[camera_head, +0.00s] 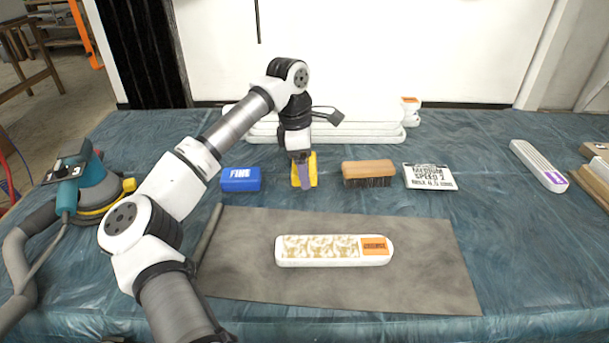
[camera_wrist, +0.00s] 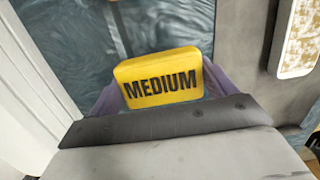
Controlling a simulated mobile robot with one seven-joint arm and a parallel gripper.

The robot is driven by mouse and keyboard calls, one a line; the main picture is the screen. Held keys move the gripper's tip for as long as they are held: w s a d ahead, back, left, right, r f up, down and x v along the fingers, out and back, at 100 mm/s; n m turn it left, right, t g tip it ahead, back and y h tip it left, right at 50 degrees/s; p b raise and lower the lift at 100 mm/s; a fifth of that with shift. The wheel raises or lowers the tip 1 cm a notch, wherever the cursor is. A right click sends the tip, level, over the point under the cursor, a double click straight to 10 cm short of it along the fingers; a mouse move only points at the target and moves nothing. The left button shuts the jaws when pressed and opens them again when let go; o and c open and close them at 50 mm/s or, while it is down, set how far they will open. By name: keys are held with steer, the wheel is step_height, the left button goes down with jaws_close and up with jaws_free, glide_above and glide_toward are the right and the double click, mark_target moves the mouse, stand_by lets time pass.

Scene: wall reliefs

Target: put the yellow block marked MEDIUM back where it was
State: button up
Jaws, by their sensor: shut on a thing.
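The yellow block (camera_wrist: 160,66) faces the wrist camera with the word MEDIUM showing. My gripper (camera_wrist: 160,92) is shut on it, with a purple-grey finger on each side. In the head view the yellow block (camera_head: 313,168) is partly hidden behind a finger of my gripper (camera_head: 303,172). It is in the gap between the blue block marked FINE (camera_head: 240,180) and the wooden brush (camera_head: 368,172). I cannot tell whether the block touches the blue-covered table (camera_head: 500,240) or is just above it.
A label card (camera_head: 431,177) lies right of the brush. A grey mat (camera_head: 430,270) in front bears a white relief strip (camera_head: 320,257) with an orange label. White strips (camera_head: 350,132) lie behind the gripper. A sander (camera_head: 88,190) stands at the left.

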steer(key=shift+f, duration=1.75)
steer(key=shift+f, duration=0.2)
steer(key=o, duration=0.8)
steer(key=shift+o, duration=0.2)
steer(key=shift+r, duration=0.15)
steer(key=r, duration=0.4)
steer(key=a+r, duration=0.1)
steer(key=r, duration=0.7)
steer(key=shift+a, duration=0.4)
